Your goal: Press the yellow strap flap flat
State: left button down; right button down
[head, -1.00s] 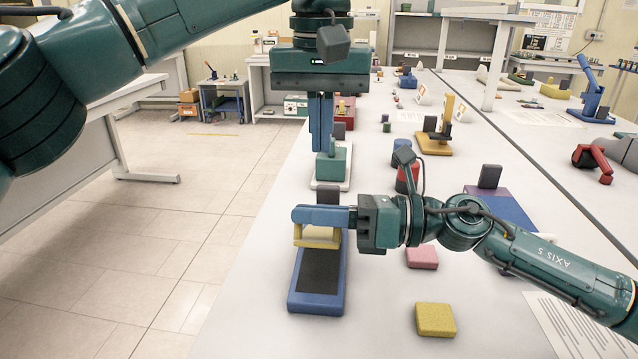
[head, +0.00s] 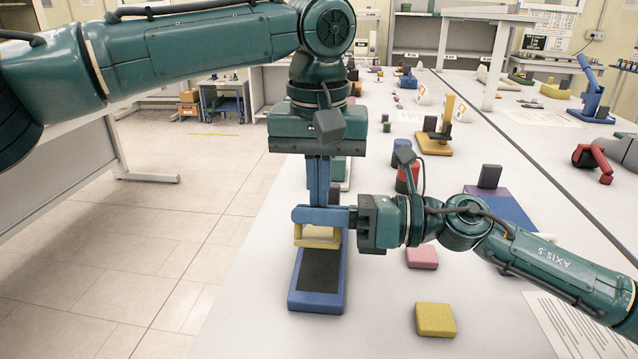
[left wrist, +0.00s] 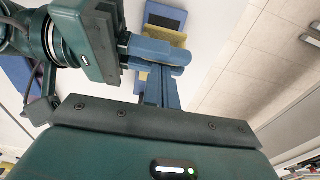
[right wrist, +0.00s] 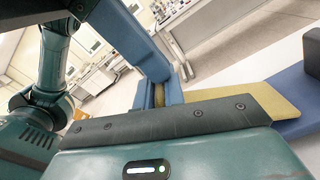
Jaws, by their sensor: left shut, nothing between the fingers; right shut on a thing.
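The yellow strap flap (head: 318,238) lies across the blue board with a dark pad (head: 318,270). In the right wrist view the yellow sheet (right wrist: 280,103) shows beside the blue base (right wrist: 300,78). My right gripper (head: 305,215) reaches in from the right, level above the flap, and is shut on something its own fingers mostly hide. My left gripper (head: 318,200) points straight down, shut and empty, just behind the right fingers in the head view. In the left wrist view its blue fingers (left wrist: 160,95) overlap the right fingers. Whether they touch is unclear.
A yellow block (head: 435,319) and a pink block (head: 422,257) lie right of the board. A red cylinder (head: 405,182) stands behind my right wrist. The table's left edge is close to the board.

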pick_arm(q)
jog(key=shift+s+a+f+t, duration=0.15)
jog(key=shift+s+f+t, duration=0.15)
jog(key=shift+s+f, duration=0.35)
pick_arm(e)
jog(key=shift+r, duration=0.1)
pick_arm(q)
jog(key=shift+s, duration=0.15)
pick_arm(e)
jog(key=shift+w+r, duration=0.1)
pick_arm(q)
jog(key=shift+f, duration=0.15)
pick_arm(e)
jog(key=shift+d, duration=0.1)
jog(key=c, duration=1.5)
grip_release()
